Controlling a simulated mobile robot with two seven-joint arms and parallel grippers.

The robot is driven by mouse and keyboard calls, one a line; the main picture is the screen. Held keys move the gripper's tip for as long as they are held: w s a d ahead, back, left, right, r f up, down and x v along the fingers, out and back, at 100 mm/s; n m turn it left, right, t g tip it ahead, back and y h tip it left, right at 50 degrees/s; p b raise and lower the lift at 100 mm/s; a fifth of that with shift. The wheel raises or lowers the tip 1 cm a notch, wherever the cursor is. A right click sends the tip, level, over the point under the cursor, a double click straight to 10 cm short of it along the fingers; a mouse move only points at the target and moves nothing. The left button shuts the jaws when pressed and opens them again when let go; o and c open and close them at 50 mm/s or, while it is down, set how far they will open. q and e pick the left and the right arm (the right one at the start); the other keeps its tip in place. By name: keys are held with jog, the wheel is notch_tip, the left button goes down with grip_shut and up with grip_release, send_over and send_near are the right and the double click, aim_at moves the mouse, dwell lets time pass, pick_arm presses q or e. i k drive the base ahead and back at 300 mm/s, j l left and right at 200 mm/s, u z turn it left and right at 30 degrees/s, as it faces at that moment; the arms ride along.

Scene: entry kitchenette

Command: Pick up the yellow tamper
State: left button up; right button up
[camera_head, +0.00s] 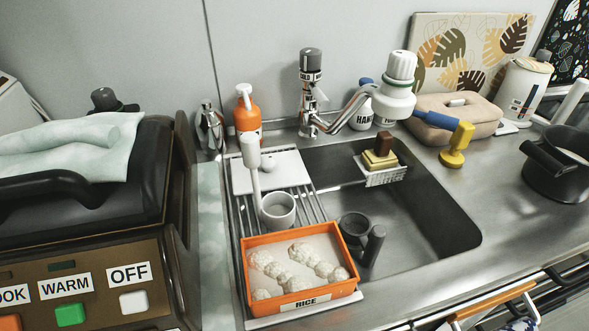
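The yellow tamper (457,145) stands on the steel counter to the right of the sink, near the sink's back right corner. It has a rounded base and a narrower upright part that leans slightly to the right. A blue handle-like piece (435,119) lies just behind and left of its top; I cannot tell whether the two touch. Neither of my grippers is in view.
A beige box (455,108) sits behind the tamper, and a black pot (557,165) stands to its right. The sink (425,215) with its tap (335,120) lies left. An orange rice tray (299,268) is at the front. The counter before the tamper is clear.

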aim_at(459, 140)
jog(key=i+l+u, duration=0.2)
jog(key=l+u, duration=0.2)
jog(key=l, duration=0.25)
jog(key=i+l+u, duration=0.1)
jog(key=l+u, duration=0.25)
jog(key=l, duration=0.35)
jog(key=l+u, duration=0.4)
jog(key=l, duration=0.3)
jog(key=k+l+u, duration=0.1)
jog(key=l+u, duration=0.3)
jog(key=l, duration=0.3)
